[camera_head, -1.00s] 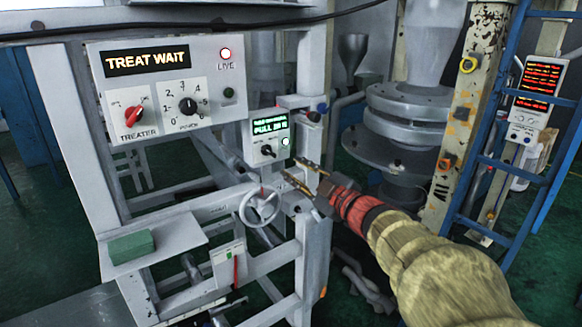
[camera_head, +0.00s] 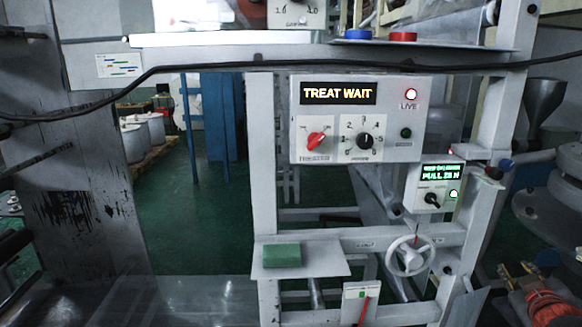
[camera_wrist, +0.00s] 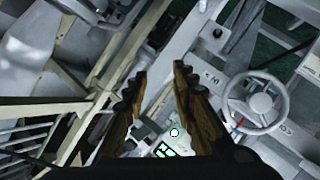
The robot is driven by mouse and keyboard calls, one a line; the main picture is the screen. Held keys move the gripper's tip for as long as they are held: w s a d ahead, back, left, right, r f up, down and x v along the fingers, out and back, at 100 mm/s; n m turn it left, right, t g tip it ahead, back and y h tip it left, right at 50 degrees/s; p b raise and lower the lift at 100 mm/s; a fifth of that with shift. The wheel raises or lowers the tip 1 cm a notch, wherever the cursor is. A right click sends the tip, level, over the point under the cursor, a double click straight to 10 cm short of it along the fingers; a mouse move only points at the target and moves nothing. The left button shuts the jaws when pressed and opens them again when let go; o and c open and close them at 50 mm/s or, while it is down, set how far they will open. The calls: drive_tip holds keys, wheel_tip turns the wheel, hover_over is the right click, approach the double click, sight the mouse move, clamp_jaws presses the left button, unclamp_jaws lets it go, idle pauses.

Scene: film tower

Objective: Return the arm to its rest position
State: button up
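My gripper (camera_head: 515,274) shows at the lower right corner of the head view, with the red-orange wrist part of my arm behind it. The rest of my arm is outside that view. In the wrist view my gripper (camera_wrist: 160,72) has two brown fingers standing apart, with nothing between them. It is open and empty. In the head view it is to the right of the grey handwheel (camera_head: 411,256) and below the small pull display box (camera_head: 434,187). I see no contact with either.
The treater panel (camera_head: 358,119) reads TREAT WAIT, with a lit red LIVE lamp. A green block (camera_head: 282,255) lies on a shelf (camera_head: 325,263) of the grey frame. The handwheel (camera_wrist: 256,105) is right of the fingers in the wrist view. Green floor (camera_head: 195,225) shows at left.

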drive_tip(key=s+a+f+m+g+y, duration=0.2)
drive_tip(key=s+a+f+m+g, duration=0.4)
drive_tip(key=s+a+f, duration=0.55)
drive_tip(key=s+a+r+n+y, duration=0.1)
drive_tip(key=s+a+n+y, duration=0.1)
drive_tip(key=a, duration=0.9)
drive_tip(key=s+a+r+n+g+y, duration=0.1)
drive_tip(key=s+a+n+y, duration=0.1)
drive_tip(key=a, duration=1)
drive_tip(key=shift+s+r+y, duration=0.15)
drive_tip(key=shift+s+y, duration=0.45)
drive_tip(key=shift+s, duration=0.55)
